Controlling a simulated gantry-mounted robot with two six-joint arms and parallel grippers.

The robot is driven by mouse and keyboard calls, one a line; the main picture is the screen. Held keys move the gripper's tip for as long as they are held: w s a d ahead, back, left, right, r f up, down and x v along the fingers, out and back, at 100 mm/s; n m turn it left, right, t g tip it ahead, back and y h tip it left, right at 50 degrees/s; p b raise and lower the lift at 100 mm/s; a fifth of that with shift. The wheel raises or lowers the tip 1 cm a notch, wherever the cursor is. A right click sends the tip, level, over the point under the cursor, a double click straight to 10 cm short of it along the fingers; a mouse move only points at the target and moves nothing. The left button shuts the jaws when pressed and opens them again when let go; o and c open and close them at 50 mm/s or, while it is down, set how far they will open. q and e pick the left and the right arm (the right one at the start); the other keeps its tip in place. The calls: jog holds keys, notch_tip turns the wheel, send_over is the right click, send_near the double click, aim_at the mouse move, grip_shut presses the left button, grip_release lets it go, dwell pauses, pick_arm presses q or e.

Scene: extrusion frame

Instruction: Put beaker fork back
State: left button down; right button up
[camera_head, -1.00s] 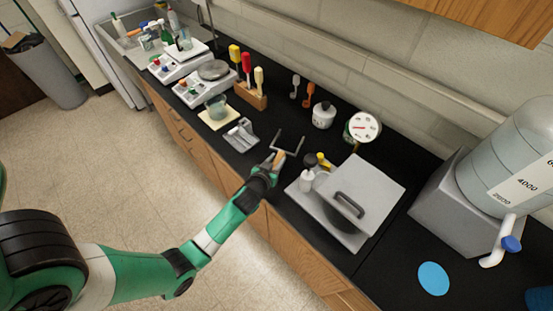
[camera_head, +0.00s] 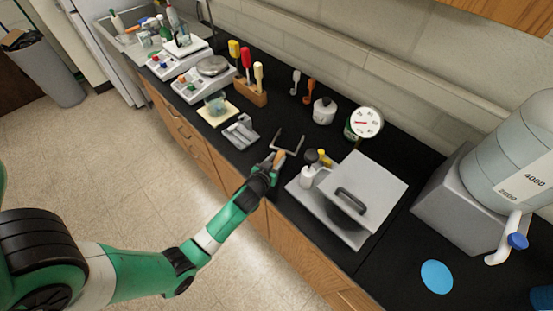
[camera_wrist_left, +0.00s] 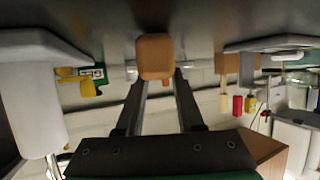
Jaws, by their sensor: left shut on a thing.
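The beaker fork (camera_head: 287,142) has a tan handle and a grey U-shaped metal end. My left gripper (camera_head: 273,163) is shut on its handle, near the front edge of the black counter. The metal end points toward the wall. In the left wrist view the handle's end (camera_wrist_left: 156,57) shows between the tips of my left gripper (camera_wrist_left: 157,85). I cannot tell whether the fork touches the counter. A grey cradle-like holder (camera_head: 241,132) lies to the left of the fork. My right gripper is out of view.
A beaker (camera_head: 215,105) on a pale pad stands further left. A dial gauge (camera_head: 367,122) stands behind.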

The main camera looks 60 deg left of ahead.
pick_arm(q)
jog(key=shift+f, duration=0.25)
jog(key=shift+c, duration=2.3)
grip_release()
jog(key=p+v, duration=0.1)
jog(key=v, duration=1)
jog(key=shift+s+d+r, duration=0.2)
jog(key=shift+s, duration=0.1)
